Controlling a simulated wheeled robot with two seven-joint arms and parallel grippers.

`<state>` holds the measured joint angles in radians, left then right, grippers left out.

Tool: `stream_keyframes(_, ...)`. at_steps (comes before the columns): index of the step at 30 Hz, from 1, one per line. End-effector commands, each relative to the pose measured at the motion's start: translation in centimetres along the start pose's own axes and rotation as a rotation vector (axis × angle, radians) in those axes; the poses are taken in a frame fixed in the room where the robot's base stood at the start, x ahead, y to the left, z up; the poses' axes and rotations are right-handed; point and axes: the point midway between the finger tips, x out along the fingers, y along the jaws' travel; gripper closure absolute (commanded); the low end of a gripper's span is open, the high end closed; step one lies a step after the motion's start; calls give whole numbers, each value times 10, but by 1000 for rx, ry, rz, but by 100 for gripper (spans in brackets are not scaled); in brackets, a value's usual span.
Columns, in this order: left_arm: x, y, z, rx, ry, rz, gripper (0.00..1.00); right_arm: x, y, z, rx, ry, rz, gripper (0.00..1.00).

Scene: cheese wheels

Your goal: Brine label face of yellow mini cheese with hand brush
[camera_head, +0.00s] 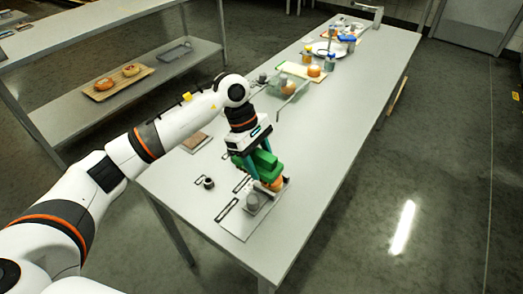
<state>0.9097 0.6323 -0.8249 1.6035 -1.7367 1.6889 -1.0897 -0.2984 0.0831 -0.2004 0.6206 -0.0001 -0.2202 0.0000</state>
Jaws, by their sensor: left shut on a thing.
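My left gripper (254,150) reaches down over the near part of the long grey table and is shut on a green block-like thing, which looks like the hand brush (262,164). A small orange-yellow piece, which looks like the mini cheese (273,184), shows just below the brush. The brush partly hides it, and I cannot tell whether the two touch. Its label face cannot be made out. My right gripper is not in view.
A grey cylinder (252,202) stands on a light plate (236,222) beside the cheese. A small dark ring-like item (209,183) lies left. A clear tray (294,70) and several jars stand farther back. The table's right side (330,150) is clear.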

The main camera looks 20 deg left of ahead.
Motion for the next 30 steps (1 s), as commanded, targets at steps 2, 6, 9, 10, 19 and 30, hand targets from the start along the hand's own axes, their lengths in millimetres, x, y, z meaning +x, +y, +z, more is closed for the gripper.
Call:
stream_keyframes(2,-10,0,-3,0,-1,-3,69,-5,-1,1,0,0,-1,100)
stream_keyframes(6,-21,0,-8,-3,-1,-4,69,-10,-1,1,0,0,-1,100)
stream_keyframes(9,-27,1,-10,-5,0,-4,69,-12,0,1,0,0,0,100)
stream_keyframes(10,-28,1,-11,-5,0,-4,69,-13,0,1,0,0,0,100)
stream_keyframes(19,-29,1,-11,-6,0,-4,69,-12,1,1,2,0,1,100)
stream_keyframes(30,-29,1,-11,-6,0,-4,69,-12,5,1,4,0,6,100)
